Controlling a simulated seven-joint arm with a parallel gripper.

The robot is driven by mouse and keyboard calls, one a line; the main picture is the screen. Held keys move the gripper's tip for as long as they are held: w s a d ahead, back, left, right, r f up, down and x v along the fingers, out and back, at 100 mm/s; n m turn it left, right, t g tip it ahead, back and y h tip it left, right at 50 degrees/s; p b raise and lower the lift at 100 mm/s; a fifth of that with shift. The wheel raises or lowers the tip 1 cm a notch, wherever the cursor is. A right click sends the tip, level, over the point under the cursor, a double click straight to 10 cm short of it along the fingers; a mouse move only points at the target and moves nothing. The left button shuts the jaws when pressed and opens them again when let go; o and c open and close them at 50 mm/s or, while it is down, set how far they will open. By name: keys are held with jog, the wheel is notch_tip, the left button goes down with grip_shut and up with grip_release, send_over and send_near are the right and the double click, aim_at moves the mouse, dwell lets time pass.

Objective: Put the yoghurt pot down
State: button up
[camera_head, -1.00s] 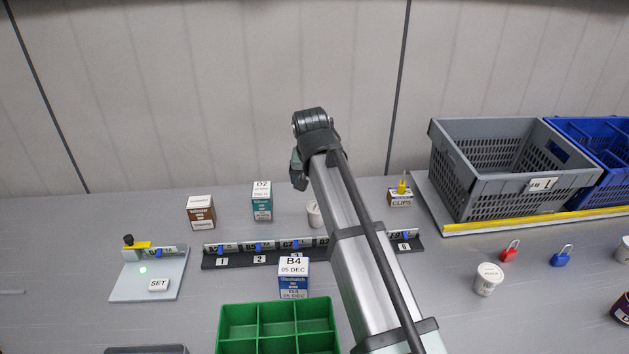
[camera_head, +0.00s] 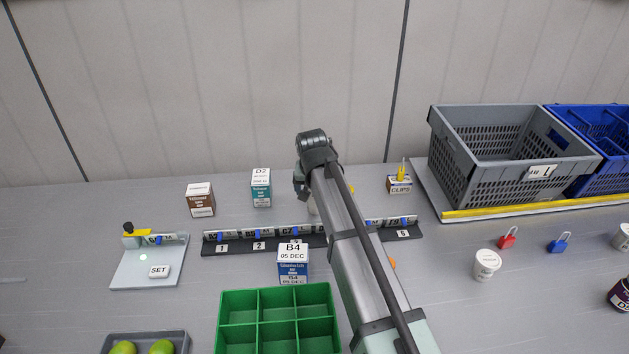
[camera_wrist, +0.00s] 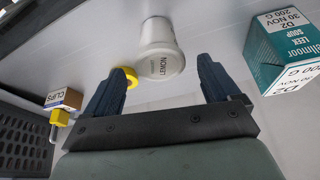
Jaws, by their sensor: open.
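A white yoghurt pot with a lid and a "LEMON" label (camera_wrist: 160,60) stands on the grey bench in the wrist view. My gripper (camera_wrist: 163,80) is open, with its two dark fingers apart and pointing toward the pot. The pot shows between and beyond the fingers, and no grip on it is seen. In the head view only a sliver of the pot (camera_head: 312,205) shows beside my arm, which hides the rest. Another white pot (camera_head: 487,264) stands at the right.
A teal D2 soup box (camera_wrist: 290,50) stands right of the pot in the wrist view. A yellow ring (camera_wrist: 128,77) lies close on its left, with a CLIPS box (camera_wrist: 64,98) farther left. A numbered rail (camera_head: 262,241) and green tray (camera_head: 277,289) lie in front.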

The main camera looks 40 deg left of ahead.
jog(key=shift+x, duration=1.5)
jog(key=c, duration=1.1)
jog(key=shift+w+a, duration=0.1)
jog(key=shift+a, duration=0.05)
jog(key=shift+w+a, duration=1.1)
jog(key=shift+a, duration=0.15)
jog(key=shift+w+a, duration=1.1)
jog(key=shift+a, duration=0.2)
jog(key=o, duration=1.2)
jog(key=shift+s+r, duration=0.1)
jog(key=shift+r, duration=0.05)
